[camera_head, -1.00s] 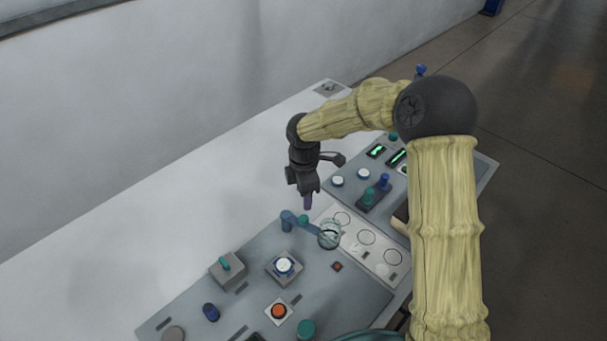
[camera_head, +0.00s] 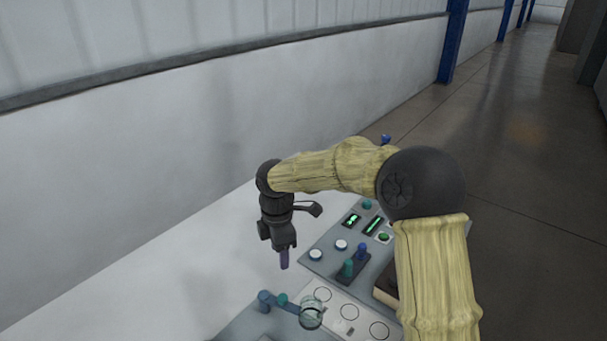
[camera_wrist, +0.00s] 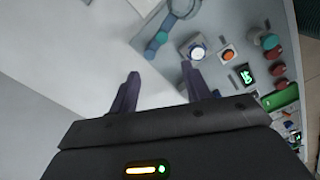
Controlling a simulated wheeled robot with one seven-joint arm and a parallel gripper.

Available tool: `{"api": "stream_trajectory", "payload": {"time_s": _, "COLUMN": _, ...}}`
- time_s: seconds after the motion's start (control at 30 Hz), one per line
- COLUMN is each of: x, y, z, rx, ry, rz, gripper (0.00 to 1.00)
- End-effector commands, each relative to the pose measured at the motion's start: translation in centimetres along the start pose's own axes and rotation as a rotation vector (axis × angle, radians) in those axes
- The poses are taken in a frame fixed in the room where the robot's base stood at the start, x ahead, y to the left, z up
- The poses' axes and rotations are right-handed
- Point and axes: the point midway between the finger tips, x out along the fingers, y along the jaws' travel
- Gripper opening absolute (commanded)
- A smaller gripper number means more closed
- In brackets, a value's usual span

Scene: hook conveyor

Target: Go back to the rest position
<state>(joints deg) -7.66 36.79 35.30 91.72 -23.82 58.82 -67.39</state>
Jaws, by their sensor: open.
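My gripper (camera_head: 284,258) hangs pointing down from my bent arm, above the white surface beside the control panel. In the wrist view my gripper (camera_wrist: 160,92) shows two dark purple fingers spread apart, with nothing between them. Beyond the fingers is the pale surface and part of the panel.
The control panel (camera_head: 325,262) holds white buttons, lit green displays (camera_head: 373,225) and a small two-stick block (camera_head: 352,265). A clear round cover (camera_head: 311,313) sits near the blue lever (camera_head: 265,297). A white wall (camera_head: 130,160) stands behind; open floor (camera_head: 530,150) lies right.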

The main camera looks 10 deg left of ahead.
Motion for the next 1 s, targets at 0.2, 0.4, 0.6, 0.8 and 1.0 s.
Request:
{"api": "stream_trajectory", "payload": {"time_s": 0.2, "x": 0.1, "y": -2.1, "z": 2.2, "rx": 0.171, "ry": -0.016, "rz": 0.009, "gripper": 0.48}}
{"api": "stream_trajectory", "payload": {"time_s": 0.4, "x": 0.2, "y": -8.0, "z": 7.3, "rx": 0.638, "ry": -0.027, "rz": 0.049, "gripper": 0.48}}
{"api": "stream_trajectory", "payload": {"time_s": 0.6, "x": 0.2, "y": -15.3, "z": 12.2, "rx": 1.197, "ry": 0.003, "rz": 0.118, "gripper": 0.48}}
{"api": "stream_trajectory", "payload": {"time_s": 0.8, "x": 0.3, "y": -22.9, "z": 15.3, "rx": 1.759, "ry": 0.080, "rz": 0.198, "gripper": 0.48}}
{"api": "stream_trajectory", "payload": {"time_s": 1.0, "x": 0.6, "y": -26.5, "z": 16.2, "rx": 2.033, "ry": 0.137, "rz": 0.236, "gripper": 0.48}}
